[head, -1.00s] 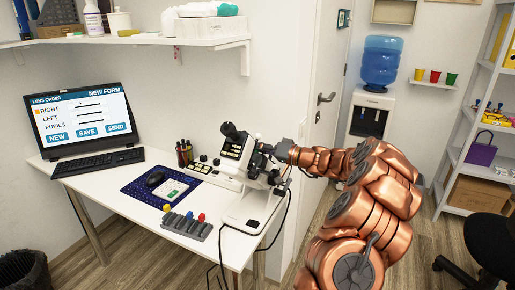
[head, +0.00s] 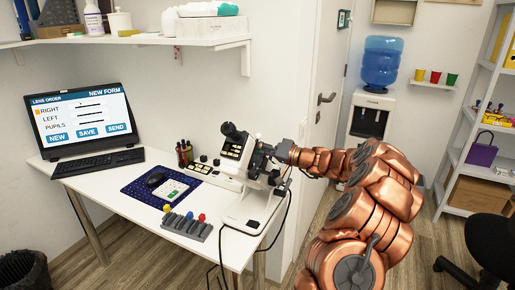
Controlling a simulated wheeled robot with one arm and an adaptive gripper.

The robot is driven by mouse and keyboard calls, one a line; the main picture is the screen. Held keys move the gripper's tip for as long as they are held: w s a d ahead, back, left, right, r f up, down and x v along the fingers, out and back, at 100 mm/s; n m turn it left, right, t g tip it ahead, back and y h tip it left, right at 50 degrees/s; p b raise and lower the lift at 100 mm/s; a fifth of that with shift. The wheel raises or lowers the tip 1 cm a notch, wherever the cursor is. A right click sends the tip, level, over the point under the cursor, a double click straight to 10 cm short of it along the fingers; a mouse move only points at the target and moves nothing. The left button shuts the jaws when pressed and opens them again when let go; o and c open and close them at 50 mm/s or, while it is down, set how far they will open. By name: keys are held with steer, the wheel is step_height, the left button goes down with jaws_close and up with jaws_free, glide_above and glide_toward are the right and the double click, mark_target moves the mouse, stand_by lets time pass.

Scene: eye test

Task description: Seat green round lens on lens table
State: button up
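The white lens-measuring instrument (head: 233,168) stands on the right part of the white desk, with a dark eyepiece at its upper left. My gripper (head: 270,154) is at the right side of this instrument, at its mid height. Its fingers are small, dark and merge with the instrument's dark parts, so I cannot tell whether they are open or shut, or touching it. I cannot make out the green round lens or the lens table; my gripper and the instrument's dark parts may hide them.
A grey rack (head: 187,225) with yellow, blue and red pieces stands at the desk's front edge. A dark blue mat (head: 140,188) holds a mouse and a calculator. A laptop (head: 80,120) is at the left. Black cables (head: 284,222) hang by the desk's right edge.

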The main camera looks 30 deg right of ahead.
steer(key=shift+s, duration=0.1)
steer(key=v, duration=1.2)
